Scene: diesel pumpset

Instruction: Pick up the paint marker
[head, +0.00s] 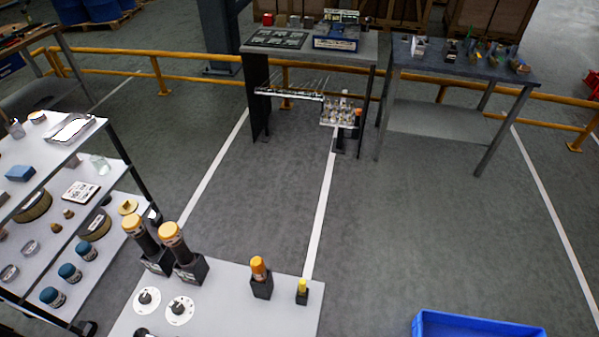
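A small yellow-capped item (302,286) stands upright in a small black holder near the right edge of the white table (230,310) at the bottom. It looks like the paint marker, but it is too small to be sure. A larger orange-capped item (259,267) stands in a black holder to its left and could also be a marker. Neither of my grippers shows in the head view, so nothing is seen touching these items.
Two tall orange-capped bottles (172,240) in black holders and two white discs (180,310) share the table. A loaded shelf rack (85,135) stands left, a blue bin (470,327) lower right. Workbenches (345,50) and a yellow rail (190,58) lie behind; the middle floor is clear.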

